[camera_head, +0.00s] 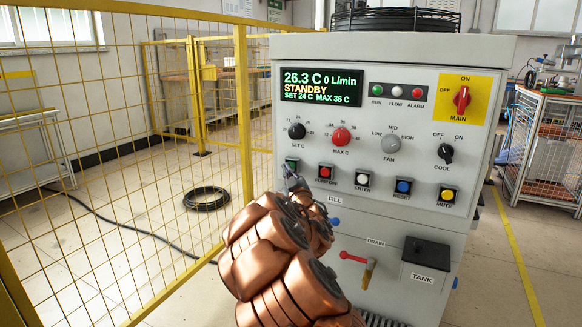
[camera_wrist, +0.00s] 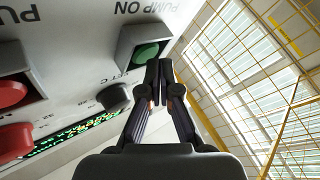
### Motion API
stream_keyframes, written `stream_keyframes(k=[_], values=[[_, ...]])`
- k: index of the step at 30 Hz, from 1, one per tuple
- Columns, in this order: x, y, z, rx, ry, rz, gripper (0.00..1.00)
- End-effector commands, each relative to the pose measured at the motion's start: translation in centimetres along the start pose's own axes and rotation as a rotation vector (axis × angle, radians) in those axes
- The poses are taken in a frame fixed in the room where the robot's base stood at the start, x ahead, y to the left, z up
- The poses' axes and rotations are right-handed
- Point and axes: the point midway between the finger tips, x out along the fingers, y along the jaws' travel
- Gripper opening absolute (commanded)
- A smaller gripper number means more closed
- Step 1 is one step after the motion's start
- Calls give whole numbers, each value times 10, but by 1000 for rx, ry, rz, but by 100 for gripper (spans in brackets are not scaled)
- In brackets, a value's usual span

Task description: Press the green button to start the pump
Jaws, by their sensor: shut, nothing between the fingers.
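The green button (camera_wrist: 146,54) sits in a square dark frame marked PUMP ON in the wrist view. In the head view the green button (camera_head: 292,162) shows at the left end of the button row, partly hidden by my gripper. My gripper (camera_wrist: 160,70) is shut and empty, with its fingertips close to the lower right edge of the button frame. In the head view my gripper (camera_head: 289,175) is just below the button. I cannot tell whether it touches the panel. The display (camera_head: 321,87) reads STANDBY, 26.3 C and 0 L/min.
A red button (camera_head: 325,172) is just right of the green one, with white, blue and yellow buttons further along. Knobs (camera_head: 297,131) sit above. A yellow mesh fence (camera_head: 120,150) stands close on the left. A drain tap (camera_head: 368,272) sticks out below.

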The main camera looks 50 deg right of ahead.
Motion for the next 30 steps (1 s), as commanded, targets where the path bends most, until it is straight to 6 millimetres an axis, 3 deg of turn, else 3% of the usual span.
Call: stream_keyframes(k=[30], values=[[6, 4, 4, 1, 0, 0, 0]])
